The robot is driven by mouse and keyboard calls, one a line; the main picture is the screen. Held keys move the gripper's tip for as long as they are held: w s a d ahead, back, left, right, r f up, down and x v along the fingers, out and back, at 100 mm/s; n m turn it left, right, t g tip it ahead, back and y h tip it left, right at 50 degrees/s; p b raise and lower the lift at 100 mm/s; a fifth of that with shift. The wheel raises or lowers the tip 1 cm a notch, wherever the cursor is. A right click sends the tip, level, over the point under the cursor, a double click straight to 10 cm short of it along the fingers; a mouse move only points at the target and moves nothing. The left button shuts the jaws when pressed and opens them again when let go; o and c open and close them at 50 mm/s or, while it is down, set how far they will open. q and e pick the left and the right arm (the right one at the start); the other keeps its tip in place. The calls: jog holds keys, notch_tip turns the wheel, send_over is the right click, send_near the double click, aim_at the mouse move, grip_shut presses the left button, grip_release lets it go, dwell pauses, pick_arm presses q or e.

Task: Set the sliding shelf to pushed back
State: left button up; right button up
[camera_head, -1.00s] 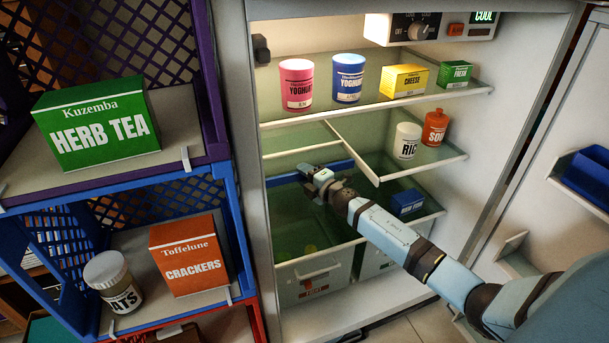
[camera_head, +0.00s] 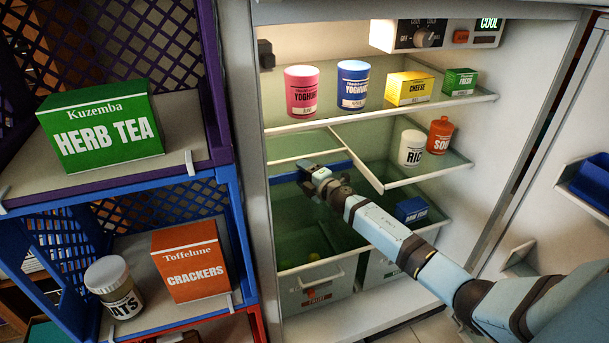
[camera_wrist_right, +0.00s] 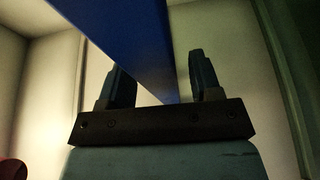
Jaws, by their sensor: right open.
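The sliding shelf shows as a blue bar (camera_head: 284,178) in the left half of the fridge, below the shelf with the yoghurts. My right gripper (camera_head: 307,168) is at this bar and hides part of it. In the right wrist view the blue bar (camera_wrist_right: 135,40) runs between the two fingers of my open right gripper (camera_wrist_right: 163,85). A gap shows beside the right finger; contact with the left finger is unclear. How far back the shelf stands is hard to tell. My left gripper is not in view.
A white-edged glass shelf (camera_head: 430,176) at the right holds a rice jar (camera_head: 411,148) and a red sauce jar (camera_head: 440,135). A blue box (camera_head: 411,210) stands lower, near my forearm. Drawers (camera_head: 316,288) lie below. The fridge door (camera_head: 560,210) stands open at the right.

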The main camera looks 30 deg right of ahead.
jog(key=shift+s, duration=0.1)
pick_arm(q)
jog(key=p, duration=0.3)
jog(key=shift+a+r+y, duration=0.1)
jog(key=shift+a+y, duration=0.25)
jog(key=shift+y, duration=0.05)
pick_arm(e)
jog(key=s+d, duration=0.2)
jog(key=s, duration=1.1)
jog(key=shift+s, duration=0.2)
jog(key=shift+d, duration=0.1)
jog(key=shift+c, duration=0.4)
